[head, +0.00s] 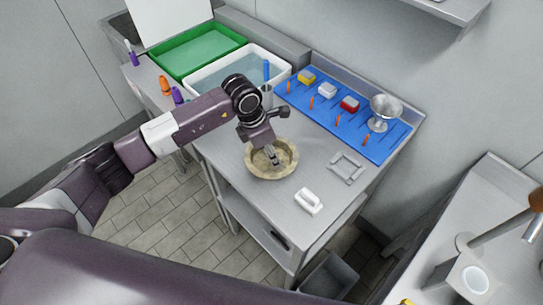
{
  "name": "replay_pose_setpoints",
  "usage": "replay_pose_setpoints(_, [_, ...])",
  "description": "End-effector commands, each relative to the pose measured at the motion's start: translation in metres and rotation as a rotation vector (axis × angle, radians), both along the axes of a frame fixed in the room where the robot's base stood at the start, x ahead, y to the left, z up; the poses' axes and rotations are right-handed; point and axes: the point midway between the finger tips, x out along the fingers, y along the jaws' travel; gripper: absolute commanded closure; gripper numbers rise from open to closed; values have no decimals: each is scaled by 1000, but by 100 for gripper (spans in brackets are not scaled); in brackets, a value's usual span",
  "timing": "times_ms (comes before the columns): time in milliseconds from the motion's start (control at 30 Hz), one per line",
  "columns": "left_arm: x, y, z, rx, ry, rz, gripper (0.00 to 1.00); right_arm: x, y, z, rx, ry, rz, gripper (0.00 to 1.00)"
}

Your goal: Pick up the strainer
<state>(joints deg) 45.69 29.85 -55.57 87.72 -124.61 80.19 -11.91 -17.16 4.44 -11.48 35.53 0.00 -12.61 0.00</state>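A round beige bowl-like thing (253,169) with a raised rim stands on the steel table; it may be the strainer, but its bottom is too small to make out. A silver cone-shaped vessel on a foot (386,106) stands at the right end of the blue mat; I cannot tell whether it is a strainer. My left gripper (273,160) points down into the beige bowl, its fingers close together. I cannot tell whether they touch or hold anything. The gripper and wrist hide part of the bowl. My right gripper is not in view.
A blue mat (385,148) holds small coloured blocks and orange-handled tools. A white tub (284,73) and green tray (240,38) stand at the back left. A white block-like object (309,201) and grey square frame (347,167) lie right of the bowl. Bare steel lies between.

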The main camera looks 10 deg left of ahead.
Motion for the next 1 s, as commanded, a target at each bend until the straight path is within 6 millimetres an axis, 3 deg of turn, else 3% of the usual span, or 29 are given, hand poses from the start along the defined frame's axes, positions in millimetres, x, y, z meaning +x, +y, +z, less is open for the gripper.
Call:
replay_pose_setpoints(167, [0,0,-1,0,0,0,66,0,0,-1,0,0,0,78])
replay_pose_setpoints(500, [0,0,0,0,0,0,100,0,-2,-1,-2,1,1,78])
replay_pose_setpoints(1000, [1,0,9,0,-3,0,100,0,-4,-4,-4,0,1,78])
